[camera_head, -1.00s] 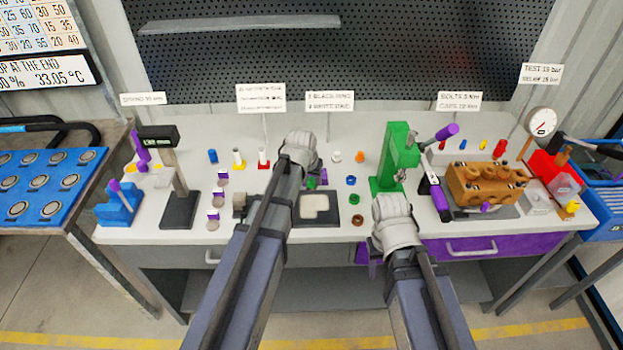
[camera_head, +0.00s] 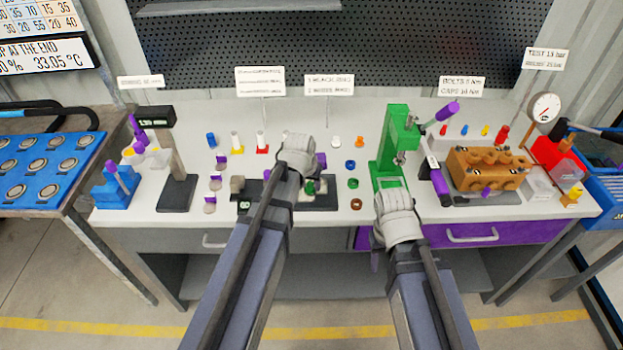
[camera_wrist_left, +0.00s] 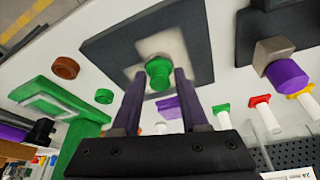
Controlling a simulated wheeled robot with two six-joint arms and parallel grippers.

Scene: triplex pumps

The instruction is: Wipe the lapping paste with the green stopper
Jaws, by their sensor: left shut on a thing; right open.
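My left gripper (camera_wrist_left: 159,78) is shut on the green stopper (camera_wrist_left: 158,68), which sits between its purple fingers. The stopper is over the pale patch of lapping paste (camera_wrist_left: 172,42) on a dark plate (camera_wrist_left: 112,45). Its end overlaps the patch in the left wrist view; I cannot tell whether it touches. In the head view the green stopper (camera_head: 310,187) shows beside my left wrist, which hides much of the plate. My right gripper (camera_head: 369,250) is open and empty at the bench's front edge, partly hidden by its own wrist.
A grey block (camera_head: 237,184) with a purple part stands left of the plate. Blue, green and brown rings (camera_head: 356,204) lie to its right, near the green press (camera_head: 392,150). Coloured stoppers line the back. An orange-brown pump block (camera_head: 485,170) is at the right.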

